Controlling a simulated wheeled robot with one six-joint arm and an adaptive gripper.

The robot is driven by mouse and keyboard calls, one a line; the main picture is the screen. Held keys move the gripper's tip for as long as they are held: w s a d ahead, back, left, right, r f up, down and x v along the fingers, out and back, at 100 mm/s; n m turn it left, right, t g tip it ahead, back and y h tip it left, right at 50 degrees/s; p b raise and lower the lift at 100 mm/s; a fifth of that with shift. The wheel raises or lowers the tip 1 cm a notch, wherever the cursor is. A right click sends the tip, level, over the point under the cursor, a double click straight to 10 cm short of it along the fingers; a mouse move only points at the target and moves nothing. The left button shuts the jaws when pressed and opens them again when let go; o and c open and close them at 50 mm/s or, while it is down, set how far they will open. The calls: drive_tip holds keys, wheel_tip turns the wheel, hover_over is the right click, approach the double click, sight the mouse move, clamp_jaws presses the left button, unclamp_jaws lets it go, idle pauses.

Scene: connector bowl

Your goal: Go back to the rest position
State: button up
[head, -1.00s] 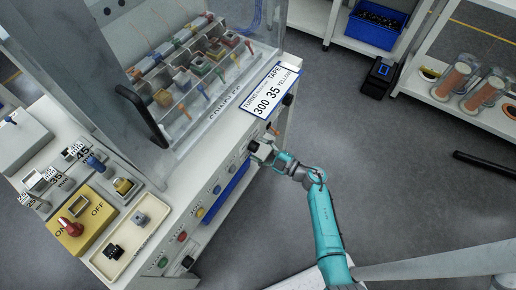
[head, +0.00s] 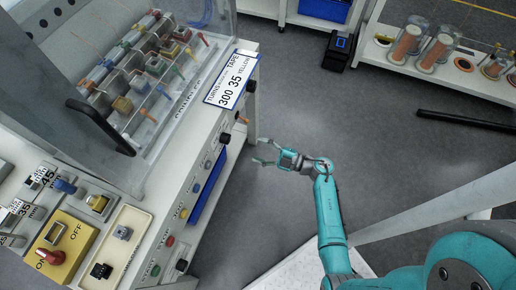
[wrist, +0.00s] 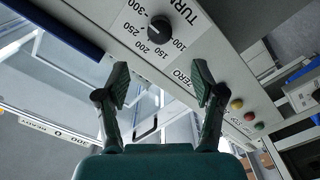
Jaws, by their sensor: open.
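My gripper (head: 264,152) is open and empty in the head view. It is in free air to the right of the machine's front panel (head: 196,215), apart from it. In the wrist view, my gripper's two fingers (wrist: 160,95) are spread wide with nothing between them. Beyond them the wrist view shows a black dial (wrist: 160,29) with numbers around it on the panel.
The machine's sign (head: 231,80) reads 300, 35, yellow. A cream tray (head: 113,258) and a yellow switch box (head: 66,245) are at the lower left. A shelf with copper spools (head: 407,42) stands at the upper right. The grey floor (head: 300,110) between is clear.

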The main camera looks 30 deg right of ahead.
idle(0.4)
drive_tip(key=s+a+r+m+t+h, duration=0.5)
drive_tip(key=s+a+r, duration=0.3)
drive_tip(key=s, duration=0.3)
drive_tip(key=s+r+m+g+h, duration=0.2)
drive_tip(key=s+r+m, duration=0.3)
drive_tip(key=s, duration=0.6)
drive_tip(key=s+r+m+g+h, duration=0.2)
drive_tip(key=s+r+m, duration=0.4)
drive_tip(key=s, duration=0.5)
drive_tip(key=shift+d+r+g+h, duration=0.35)
drive_tip(key=shift+d+g+h, duration=0.05)
drive_tip(key=shift+h, duration=0.4)
drive_tip(key=shift+s, duration=0.1)
